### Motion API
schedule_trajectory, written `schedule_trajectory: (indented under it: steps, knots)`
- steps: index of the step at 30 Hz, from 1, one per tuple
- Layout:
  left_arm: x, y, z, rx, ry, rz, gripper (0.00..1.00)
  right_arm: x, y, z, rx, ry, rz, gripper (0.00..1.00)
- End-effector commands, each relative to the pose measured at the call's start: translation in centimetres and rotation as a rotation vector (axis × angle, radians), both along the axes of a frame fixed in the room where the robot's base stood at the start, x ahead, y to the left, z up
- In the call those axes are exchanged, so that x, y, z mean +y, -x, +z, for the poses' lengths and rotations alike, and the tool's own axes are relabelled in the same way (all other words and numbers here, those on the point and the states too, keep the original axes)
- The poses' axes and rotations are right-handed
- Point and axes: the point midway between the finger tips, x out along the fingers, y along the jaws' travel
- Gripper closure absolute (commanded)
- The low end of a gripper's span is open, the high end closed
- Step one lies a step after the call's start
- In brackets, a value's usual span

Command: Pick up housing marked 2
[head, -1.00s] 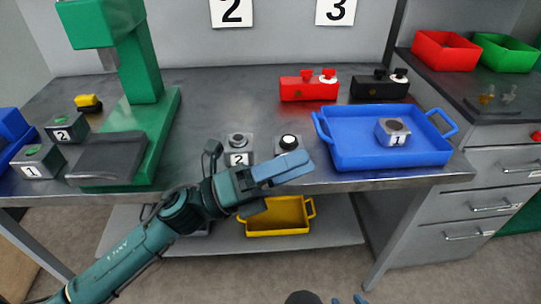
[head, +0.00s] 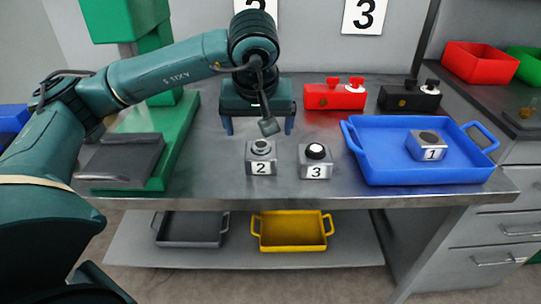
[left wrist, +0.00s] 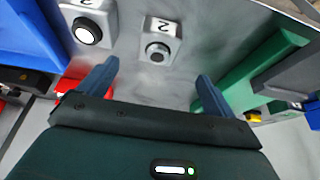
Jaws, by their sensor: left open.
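The housing marked 2 (head: 261,158) is a small grey block with a round dark-centred fitting on top. It stands upright near the table's front edge. It also shows in the left wrist view (left wrist: 161,41), just beyond the fingertips. My left gripper (head: 259,126) is open with its fingers pointing down, behind and above this housing. In the left wrist view the open fingers (left wrist: 157,72) have nothing between them, and the housing lies ahead of the gap. My right gripper is not in view.
The housing marked 3 (head: 315,160) stands close to the right. A blue tray (head: 375,172) holds the housing marked 1 (head: 427,146). Red (head: 334,97) and black (head: 409,98) blocks stand behind. A green press (head: 180,140) is at the left.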

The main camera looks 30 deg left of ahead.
Motion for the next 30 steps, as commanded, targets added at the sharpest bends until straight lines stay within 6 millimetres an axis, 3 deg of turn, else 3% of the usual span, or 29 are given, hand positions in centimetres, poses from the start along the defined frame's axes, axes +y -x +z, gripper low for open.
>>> schedule_trajectory:
  steps: [9,17,24,30]
  knots:
    - [1.1,-1.8,-5.4,0.006,0.004,0.001,0.09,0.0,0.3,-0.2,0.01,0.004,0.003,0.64]
    - [1.5,-2.7,-7.1,0.005,0.005,0.001,0.09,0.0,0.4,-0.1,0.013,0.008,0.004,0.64]
    - [2.2,-4.1,-10.2,0.005,0.006,0.001,0.09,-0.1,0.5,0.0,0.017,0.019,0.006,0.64]
    - [2.4,-4.3,-10.9,0.003,0.007,-0.001,0.09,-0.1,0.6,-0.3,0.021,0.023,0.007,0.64]
